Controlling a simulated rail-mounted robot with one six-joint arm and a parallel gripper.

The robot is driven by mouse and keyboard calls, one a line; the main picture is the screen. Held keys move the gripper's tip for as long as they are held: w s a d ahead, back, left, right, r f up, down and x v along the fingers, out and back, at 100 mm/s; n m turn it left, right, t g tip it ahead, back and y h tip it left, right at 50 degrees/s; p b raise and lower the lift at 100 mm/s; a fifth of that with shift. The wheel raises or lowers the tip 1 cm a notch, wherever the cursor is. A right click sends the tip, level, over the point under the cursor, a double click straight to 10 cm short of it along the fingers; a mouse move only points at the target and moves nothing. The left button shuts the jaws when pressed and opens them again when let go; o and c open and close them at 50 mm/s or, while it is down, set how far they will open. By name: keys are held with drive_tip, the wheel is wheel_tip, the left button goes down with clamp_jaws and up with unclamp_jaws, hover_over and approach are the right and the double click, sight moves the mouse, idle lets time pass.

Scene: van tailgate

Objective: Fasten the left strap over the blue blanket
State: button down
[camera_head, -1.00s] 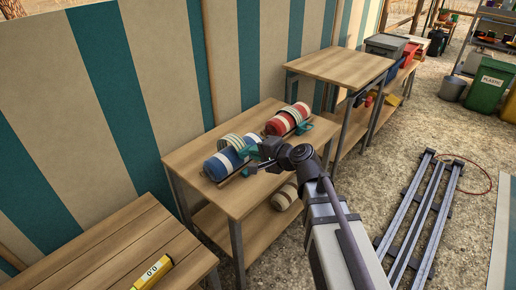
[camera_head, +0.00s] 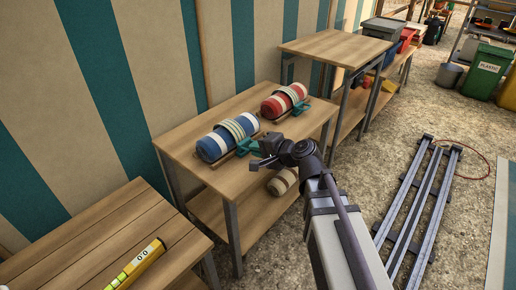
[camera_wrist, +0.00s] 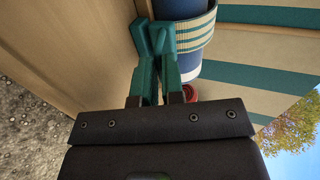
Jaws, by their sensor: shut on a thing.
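The blue blanket (camera_head: 214,145) is a roll with a white band, lying on the shelf table's top. The left strap (camera_head: 238,128), cream with green stripes, passes over its right part. The strap's teal buckle (camera_head: 248,147) is on the blanket's front side. My gripper (camera_head: 262,160) is at this buckle, in front of the blanket. In the wrist view, my gripper (camera_wrist: 160,98) is shut on the teal lever (camera_wrist: 146,80) of the buckle, and the strap (camera_wrist: 195,32) curves around the blue roll (camera_wrist: 180,8). Whether the buckle is latched cannot be told.
A red blanket (camera_head: 271,107) with its own strap (camera_head: 291,96) lies behind on the same tabletop (camera_head: 190,131). A cream roll (camera_head: 282,182) sits on the lower shelf. A yellow level (camera_head: 138,262) lies on the near bench. A striped wall (camera_head: 150,60) stands behind.

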drive_tip(key=c, duration=1.7)
unclamp_jaws()
drive_tip(key=shift+w+a, duration=0.1)
drive_tip(key=shift+w, duration=0.05)
drive_tip(key=shift+o, duration=0.7)
drive_tip(key=shift+w+a+f, duration=0.1)
drive_tip(key=shift+a+f, duration=0.05)
drive_tip(key=o, duration=0.3)
